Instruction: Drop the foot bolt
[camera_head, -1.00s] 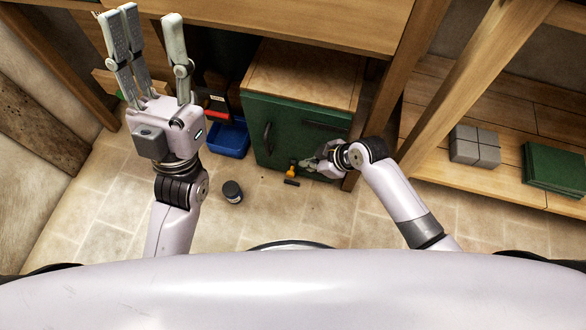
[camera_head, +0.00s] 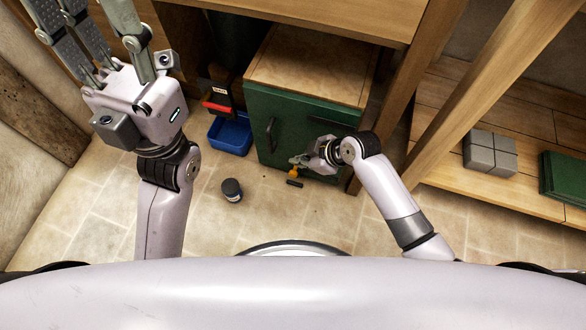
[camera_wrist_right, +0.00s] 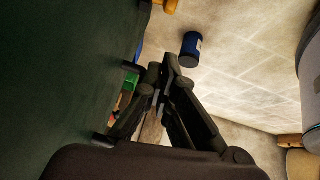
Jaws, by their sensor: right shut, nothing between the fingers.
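An orange and black piece (camera_head: 294,174), which may be the foot bolt, shows at the bottom front of the green cabinet (camera_head: 262,150); I cannot tell its position. My right gripper (camera_head: 295,160) is shut and empty beside it, close to the lower door front. In the right wrist view the closed black fingers (camera_wrist_right: 162,82) point along the green door (camera_wrist_right: 60,75), with an orange bit (camera_wrist_right: 171,5) at the top edge. Contact with the piece cannot be told. My left gripper (camera_head: 90,20) is raised at the upper left, fingers spread, its tips partly cut off.
A dark jar with a blue band (camera_head: 231,190) stands on the tiled floor; it also shows in the right wrist view (camera_wrist_right: 191,46). A blue bin (camera_head: 230,148) is left of the cabinet. A wooden shelf (camera_head: 440,170) with grey blocks (camera_head: 489,153) is at right.

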